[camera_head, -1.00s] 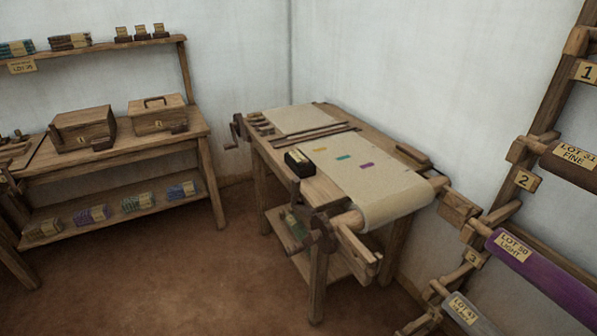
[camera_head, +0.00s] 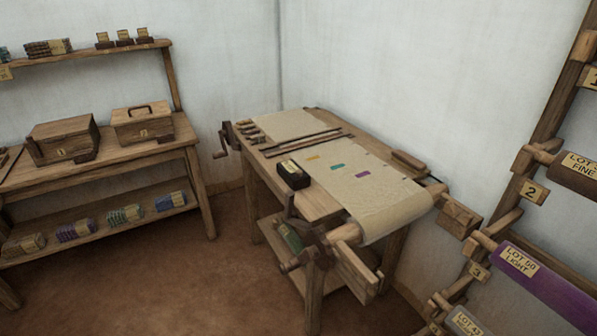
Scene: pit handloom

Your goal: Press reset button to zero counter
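A small dark box with a pale label on top (camera_head: 292,175), which looks like the counter, sits on the left edge of the wooden loom table (camera_head: 318,203), beside the cloth. A reset button is too small to make out at this distance. The pale cloth (camera_head: 385,200) with orange, green and purple marks runs over the table to a front roller. My gripper is not in view.
A wooden crank (camera_head: 223,140) sticks out at the table's far left, and a wheel and beam (camera_head: 318,245) at its front. A workbench (camera_head: 150,154) with two wooden boxes stands left. A rack with a purple roll (camera_head: 540,277) stands right. The brown floor (camera_head: 190,285) front left is clear.

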